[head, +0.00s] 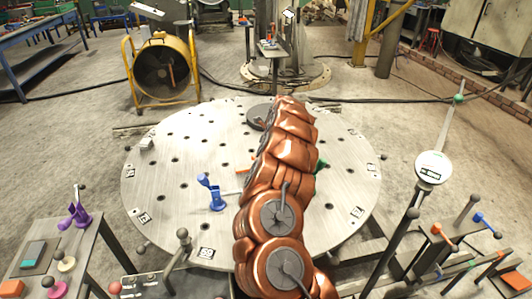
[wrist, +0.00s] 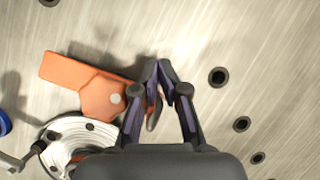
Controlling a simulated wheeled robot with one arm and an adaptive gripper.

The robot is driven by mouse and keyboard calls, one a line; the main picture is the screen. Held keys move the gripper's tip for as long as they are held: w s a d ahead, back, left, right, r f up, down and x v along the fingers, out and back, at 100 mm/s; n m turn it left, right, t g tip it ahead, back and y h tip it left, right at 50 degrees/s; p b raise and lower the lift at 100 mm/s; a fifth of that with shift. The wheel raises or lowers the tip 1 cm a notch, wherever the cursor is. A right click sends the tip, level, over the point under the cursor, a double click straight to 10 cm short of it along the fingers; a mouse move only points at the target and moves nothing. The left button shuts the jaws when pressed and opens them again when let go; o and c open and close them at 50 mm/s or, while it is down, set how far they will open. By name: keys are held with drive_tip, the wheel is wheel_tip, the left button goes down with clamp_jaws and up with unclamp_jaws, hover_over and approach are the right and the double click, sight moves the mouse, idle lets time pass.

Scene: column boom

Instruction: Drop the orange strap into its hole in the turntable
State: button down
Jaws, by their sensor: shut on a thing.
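The orange strap (wrist: 88,82) is a flat plate with a wider angular end, in the wrist view left of my gripper (wrist: 160,72). The fingers are shut on its right end, where a grey pin-like part shows beside them. A dark shadow lies off the strap's edge, so it appears raised above the turntable (wrist: 280,40). In the head view only a small orange piece of the strap (head: 244,171) shows left of my copper-coloured arm, which hides my gripper. The turntable (head: 160,170) is a pale round metal plate with several dark holes. One hole (wrist: 218,77) lies right of the fingers.
A blue clamp-like part (head: 213,195) stands on the turntable left of my arm; a green part (head: 321,165) shows to the right. A white round part (wrist: 75,125) is close below the strap. A side table (head: 90,240) holds small coloured parts. A dial gauge (head: 433,167) stands right.

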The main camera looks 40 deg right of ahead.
drive_tip(key=shift+s+a+f, duration=0.1)
drive_tip(key=shift+f, duration=0.75)
idle(0.6)
drive_tip(key=c, duration=1.5)
unclamp_jaws()
drive_tip(key=shift+r+p, duration=0.15)
drive_tip(key=shift+p, duration=0.2)
wheel_tip(320, 180, up, 7)
drive_tip(key=p, duration=0.6)
drive_tip(key=shift+r, duration=0.2)
drive_tip(key=o, duration=0.6)
drive_tip(key=shift+c, duration=0.2)
